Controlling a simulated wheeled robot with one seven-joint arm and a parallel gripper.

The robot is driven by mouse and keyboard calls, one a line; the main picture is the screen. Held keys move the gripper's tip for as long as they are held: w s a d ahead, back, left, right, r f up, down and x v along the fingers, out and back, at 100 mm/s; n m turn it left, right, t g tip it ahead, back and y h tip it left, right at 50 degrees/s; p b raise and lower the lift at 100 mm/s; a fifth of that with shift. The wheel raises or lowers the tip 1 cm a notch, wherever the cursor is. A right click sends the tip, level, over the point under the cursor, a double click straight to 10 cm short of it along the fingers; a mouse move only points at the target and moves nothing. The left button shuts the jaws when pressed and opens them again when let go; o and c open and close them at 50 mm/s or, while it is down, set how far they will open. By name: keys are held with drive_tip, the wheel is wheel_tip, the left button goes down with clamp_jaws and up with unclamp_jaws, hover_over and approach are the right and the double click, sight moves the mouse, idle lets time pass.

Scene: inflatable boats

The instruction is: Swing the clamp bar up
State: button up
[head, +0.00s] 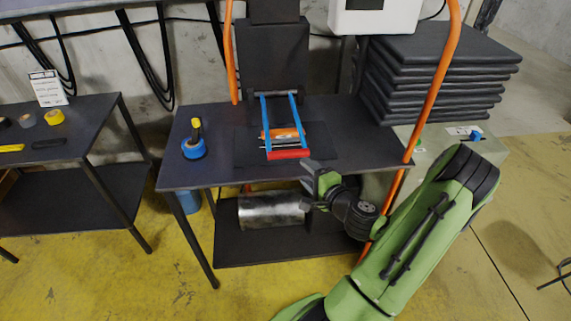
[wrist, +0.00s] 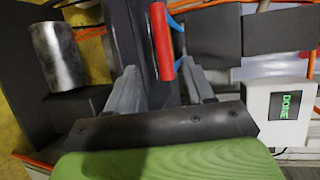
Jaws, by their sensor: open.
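The clamp bar (head: 288,154) is a red crossbar on two blue arms (head: 297,110) that run back to a hinge on a dark base on the table. It lies low, over an orange and grey item (head: 281,134). My gripper (head: 312,178) is at the table's front edge, just in front and to the right of the red bar. In the wrist view my gripper (wrist: 160,70) is open, its two grey fingers apart. The red bar (wrist: 160,42) shows between and beyond the fingertips. I cannot tell whether they touch it.
A metal cylinder (head: 270,211) lies on the lower shelf. Black mats (head: 440,65) are stacked right. A white box (wrist: 283,112) displays "DONE" in the wrist view.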

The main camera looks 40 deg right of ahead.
sight(289, 157)
drive_tip(key=p+x, duration=0.1)
drive_tip(key=x, duration=1)
drive_tip(key=shift+w+d+p, duration=0.15)
drive_tip(key=shift+w+p, duration=0.2)
drive_tip(key=shift+c, duration=0.2)
clamp_jaws()
